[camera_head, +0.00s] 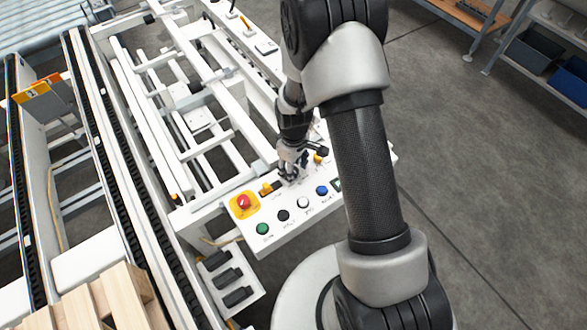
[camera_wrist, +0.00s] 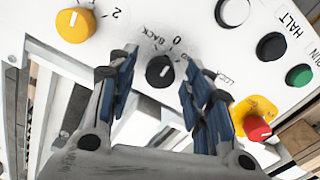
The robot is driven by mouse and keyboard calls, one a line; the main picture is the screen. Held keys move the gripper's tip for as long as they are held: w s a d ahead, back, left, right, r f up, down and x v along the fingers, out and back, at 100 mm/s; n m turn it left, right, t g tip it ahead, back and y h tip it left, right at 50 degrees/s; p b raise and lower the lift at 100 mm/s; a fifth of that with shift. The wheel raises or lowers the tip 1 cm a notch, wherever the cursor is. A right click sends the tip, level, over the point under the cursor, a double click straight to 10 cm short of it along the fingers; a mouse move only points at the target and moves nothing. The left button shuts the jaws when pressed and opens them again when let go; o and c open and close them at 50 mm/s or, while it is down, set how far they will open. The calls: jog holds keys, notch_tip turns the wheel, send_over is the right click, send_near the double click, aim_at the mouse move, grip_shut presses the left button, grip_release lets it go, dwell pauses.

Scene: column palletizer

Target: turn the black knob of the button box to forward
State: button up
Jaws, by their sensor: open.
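The white button box (camera_head: 276,241) is a tilted panel below the middle of the head view. The black knob (camera_wrist: 160,71) is round with a short white mark, near the middle of the wrist view. BACK and 0 are printed beside it; I cannot tell exactly where the mark points. My gripper (camera_head: 291,174) is over the panel and hides the knob in the head view. In the wrist view my gripper (camera_wrist: 160,57) is open, with a blue-padded finger on each side of the knob. A gap shows on both sides; I see no contact.
A red emergency stop (camera_wrist: 258,128) on a yellow base lies near the right finger. A yellow knob (camera_wrist: 75,25) is at upper left. White (camera_wrist: 232,12), black (camera_wrist: 270,45) and green (camera_wrist: 299,75) buttons line the right. White conveyor frames (camera_head: 150,110) stand behind the box.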

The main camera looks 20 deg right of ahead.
jog(key=shift+f, duration=0.1)
jog(key=shift+c, duration=0.3)
jog(key=c, duration=1)
jog(key=shift+m, duration=0.4)
jog(key=m, duration=0.3)
jog(key=shift+m, duration=0.3)
jog(key=shift+m+p, duration=0.45)
jog(key=shift+m, duration=1.75)
jog(key=o, duration=1.1)
jog(key=shift+c, duration=0.2)
